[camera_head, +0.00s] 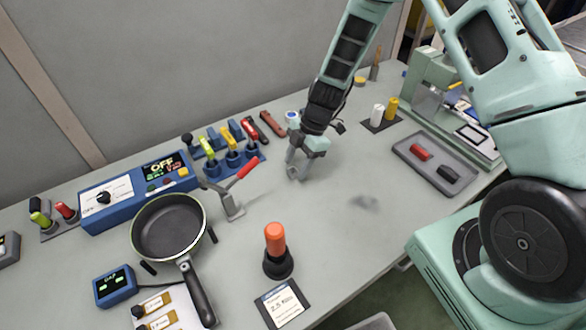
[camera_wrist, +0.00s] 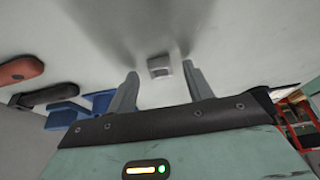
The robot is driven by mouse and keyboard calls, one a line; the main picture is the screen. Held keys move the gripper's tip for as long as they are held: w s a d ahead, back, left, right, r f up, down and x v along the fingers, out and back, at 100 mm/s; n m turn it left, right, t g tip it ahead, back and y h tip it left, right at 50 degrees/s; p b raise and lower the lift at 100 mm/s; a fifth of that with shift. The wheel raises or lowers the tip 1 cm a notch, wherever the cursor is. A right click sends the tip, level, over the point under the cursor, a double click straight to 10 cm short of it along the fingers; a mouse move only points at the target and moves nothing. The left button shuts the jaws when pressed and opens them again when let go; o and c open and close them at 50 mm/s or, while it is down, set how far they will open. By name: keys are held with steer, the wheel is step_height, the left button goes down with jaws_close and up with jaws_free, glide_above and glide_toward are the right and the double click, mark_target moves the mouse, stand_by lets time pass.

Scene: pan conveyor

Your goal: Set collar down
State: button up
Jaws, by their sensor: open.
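A small grey metallic collar (camera_wrist: 159,67) lies on the grey table surface in the wrist view. It is just beyond and between my two fingertips, with a gap on either side. My gripper (camera_wrist: 160,80) is open and points down at the table. In the head view my gripper (camera_head: 298,170) is low over the middle of the table. A small grey piece at its fingertips is hard to tell from the fingers there. Whether a fingertip touches the collar cannot be told.
A frying pan (camera_head: 168,228) and an orange-topped post (camera_head: 275,250) are nearer the front. Blue holders with coloured handles (camera_head: 232,155) stand behind left. A grey tray (camera_head: 440,182) lies right; the table between is clear.

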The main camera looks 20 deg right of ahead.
steer(key=shift+a+f, duration=0.15)
steer(key=shift+f, duration=0.2)
jaws_close()
